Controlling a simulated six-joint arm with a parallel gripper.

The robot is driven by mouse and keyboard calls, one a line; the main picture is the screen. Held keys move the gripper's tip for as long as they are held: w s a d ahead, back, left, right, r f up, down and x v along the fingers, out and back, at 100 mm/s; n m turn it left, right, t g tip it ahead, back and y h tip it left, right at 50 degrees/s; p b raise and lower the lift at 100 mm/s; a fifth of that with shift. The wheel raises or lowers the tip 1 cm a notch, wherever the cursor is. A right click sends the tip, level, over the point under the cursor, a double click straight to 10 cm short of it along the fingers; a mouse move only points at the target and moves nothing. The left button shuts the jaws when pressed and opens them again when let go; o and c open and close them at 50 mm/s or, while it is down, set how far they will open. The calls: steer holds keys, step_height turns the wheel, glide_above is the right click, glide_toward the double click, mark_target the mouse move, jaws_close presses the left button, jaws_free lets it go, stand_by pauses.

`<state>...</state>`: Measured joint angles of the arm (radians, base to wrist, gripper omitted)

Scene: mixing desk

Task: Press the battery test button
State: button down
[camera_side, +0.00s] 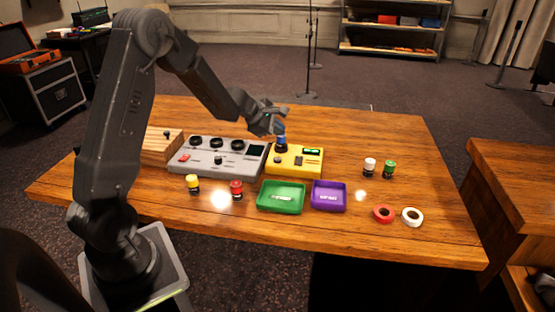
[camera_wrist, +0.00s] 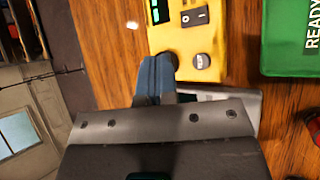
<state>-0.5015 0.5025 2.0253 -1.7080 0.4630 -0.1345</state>
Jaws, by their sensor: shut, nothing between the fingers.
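The yellow box (camera_side: 311,168) sits on the desk right of the grey mixer. In the wrist view the yellow box (camera_wrist: 175,39) shows a green-lit display (camera_wrist: 159,12), a black rocker switch (camera_wrist: 195,17) and a round dark button (camera_wrist: 201,61) with a pale label too small to read. In the wrist view the fingertips (camera_wrist: 157,66) appear left of the round button; contact with the box cannot be told.
The grey mixer (camera_side: 218,163) with black knobs is left of the box. A green tray (camera_side: 281,208) and purple tray (camera_side: 329,209) lie in front. Yellow (camera_side: 193,184), red (camera_side: 236,190), white (camera_side: 370,165) and green (camera_side: 389,169) small pieces stand around.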

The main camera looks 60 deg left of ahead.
mark_target(277, 160)
step_height(277, 160, down, 7)
steer(key=shift+f, duration=0.15)
stand_by(2.3)
steer(key=shift+f, duration=0.4)
steer(key=shift+f, duration=0.4)
stand_by(0.7)
steer(key=shift+r, duration=0.8)
steer(key=shift+r, duration=2.5)
